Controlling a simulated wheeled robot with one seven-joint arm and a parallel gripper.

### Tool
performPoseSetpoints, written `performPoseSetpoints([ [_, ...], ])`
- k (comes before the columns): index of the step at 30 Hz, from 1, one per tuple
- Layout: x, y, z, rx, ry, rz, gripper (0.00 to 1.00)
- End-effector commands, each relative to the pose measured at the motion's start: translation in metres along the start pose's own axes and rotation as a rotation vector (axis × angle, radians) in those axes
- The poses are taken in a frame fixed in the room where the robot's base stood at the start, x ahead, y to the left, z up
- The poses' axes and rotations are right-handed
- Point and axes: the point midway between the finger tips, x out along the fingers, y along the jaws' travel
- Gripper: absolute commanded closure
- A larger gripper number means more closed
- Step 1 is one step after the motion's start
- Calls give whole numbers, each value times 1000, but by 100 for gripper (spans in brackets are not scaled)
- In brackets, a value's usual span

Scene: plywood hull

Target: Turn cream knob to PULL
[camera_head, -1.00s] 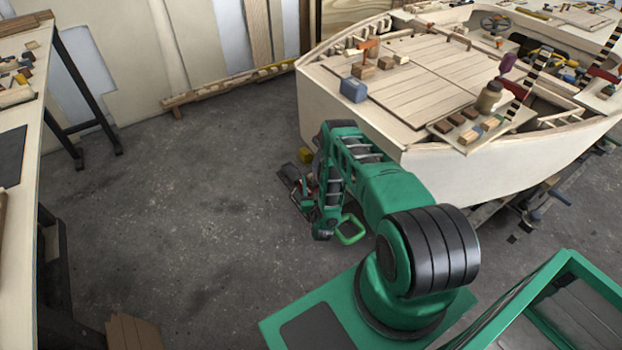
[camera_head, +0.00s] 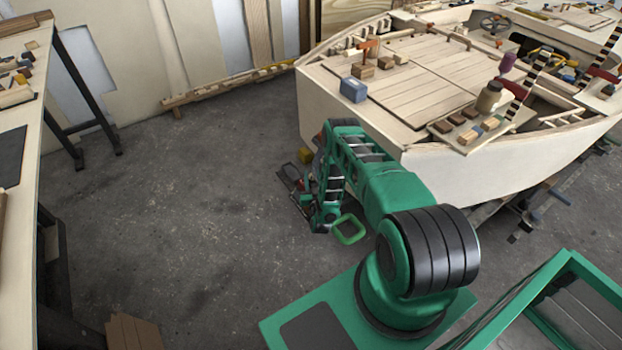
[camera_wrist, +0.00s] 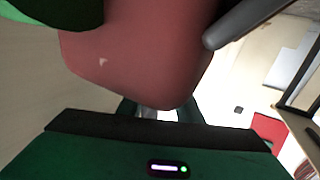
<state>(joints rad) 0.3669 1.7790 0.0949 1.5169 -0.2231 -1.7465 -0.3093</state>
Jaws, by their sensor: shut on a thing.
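I cannot make out a cream knob or a PULL mark in either view. My gripper (camera_head: 292,184) hangs low over the floor left of the hull, partly hidden by my own green arm. In the wrist view a large dull red, rounded thing (camera_wrist: 140,50) fills the upper middle, very close to the camera. A dark grey bar lies against its right side, and a green part shows at the upper left. My gripper seems shut on this red thing; the contact itself is not clear.
The plywood hull (camera_head: 350,125) stands right of my arm. Its deck carries a blue box (camera_head: 354,90), a tan jar (camera_head: 489,97), a purple piece (camera_head: 507,62) and wooden blocks. A workbench (camera_head: 35,150) stands left; floor between is clear.

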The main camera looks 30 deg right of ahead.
Motion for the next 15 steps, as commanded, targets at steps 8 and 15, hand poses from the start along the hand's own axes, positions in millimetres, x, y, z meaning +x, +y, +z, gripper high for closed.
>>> performPoseSetpoints([
  [8, -1, 0, 2, 7, -3, 91, 90],
  [15, -2, 0, 2, 7, -5, 249, 90],
])
